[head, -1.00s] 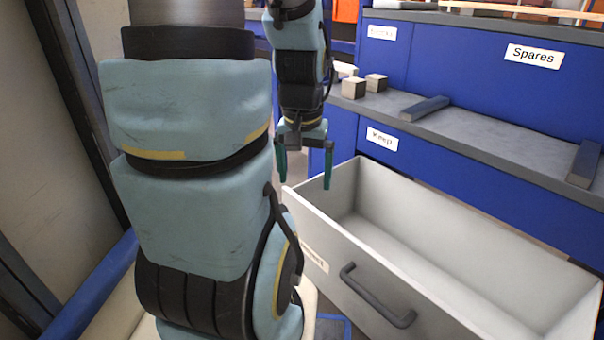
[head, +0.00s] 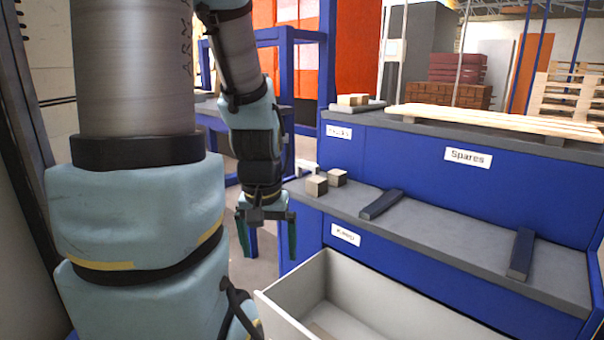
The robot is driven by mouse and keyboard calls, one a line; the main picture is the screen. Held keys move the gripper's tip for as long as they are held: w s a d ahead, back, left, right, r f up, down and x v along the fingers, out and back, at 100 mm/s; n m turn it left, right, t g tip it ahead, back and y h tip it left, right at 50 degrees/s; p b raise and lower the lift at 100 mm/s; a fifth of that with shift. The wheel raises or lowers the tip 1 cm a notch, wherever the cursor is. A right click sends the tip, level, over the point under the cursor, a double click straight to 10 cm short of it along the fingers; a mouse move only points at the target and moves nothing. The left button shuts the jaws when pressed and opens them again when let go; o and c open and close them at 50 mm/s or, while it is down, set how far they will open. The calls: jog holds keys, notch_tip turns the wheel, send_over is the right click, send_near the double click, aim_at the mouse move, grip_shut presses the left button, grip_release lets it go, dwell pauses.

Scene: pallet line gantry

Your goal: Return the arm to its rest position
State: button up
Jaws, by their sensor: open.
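My gripper (head: 267,238) hangs pointing down from my light-blue arm in the head view. Its two green fingers are apart, with nothing between them. It is left of the blue bench and above and left of the open drawer's near corner in the picture, apart from both.
A pale open drawer (head: 284,318) stands in front of the blue bench (head: 440,265). The grey shelf (head: 445,228) holds small wooden blocks (head: 317,185) and two dark bars (head: 382,204) (head: 521,254). A wooden pallet (head: 490,121) lies on top. A blue frame (head: 327,65) stands behind.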

notch_tip(320, 180, up, 29)
jog(key=p, duration=2.7)
jog(key=shift+r, duration=0.1)
jog(key=shift+c, duration=0.2)
